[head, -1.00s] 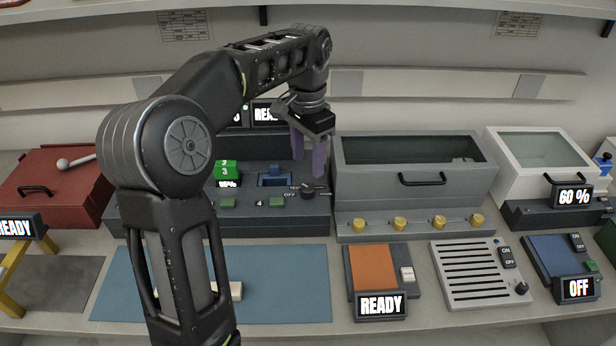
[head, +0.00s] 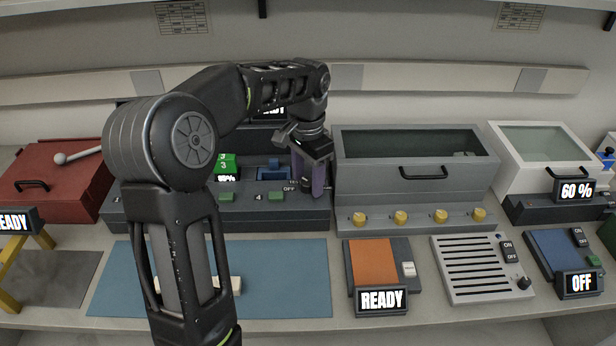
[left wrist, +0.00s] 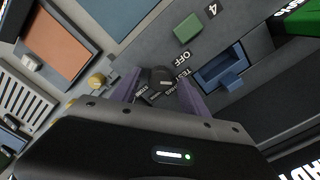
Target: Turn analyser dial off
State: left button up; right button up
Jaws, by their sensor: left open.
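The analyser (head: 270,212) is a dark grey box with green buttons, a blue slot and a dial at its right end. The black dial (left wrist: 160,77) shows in the left wrist view between my fingers, with OFF and TEST lettering beside it. My left gripper (head: 311,192) is open and points down over the dial, its purple fingers on either side of it; the left wrist view shows the gripper (left wrist: 157,92) too. I cannot tell whether the fingers touch the dial. In the head view the fingers hide most of the dial. My right gripper is not in view.
A grey lidded box with yellow knobs (head: 400,217) stands close to the right of the analyser. An orange pad with a READY display (head: 381,300) and a slotted panel (head: 478,268) lie in front. A blue mat (head: 285,280) lies before the analyser, and its right part is clear.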

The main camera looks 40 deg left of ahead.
pick_arm(q)
jog(key=shift+c, duration=0.4)
grip_shut()
jog(key=shift+n, duration=0.5)
jog(key=n+p, duration=0.1)
jog(key=n, duration=0.3)
jog(key=shift+r, duration=0.1)
jog(key=shift+a+n, duration=0.1)
jog(key=shift+n, duration=1.9)
jog(key=shift+o, duration=0.4)
grip_release()
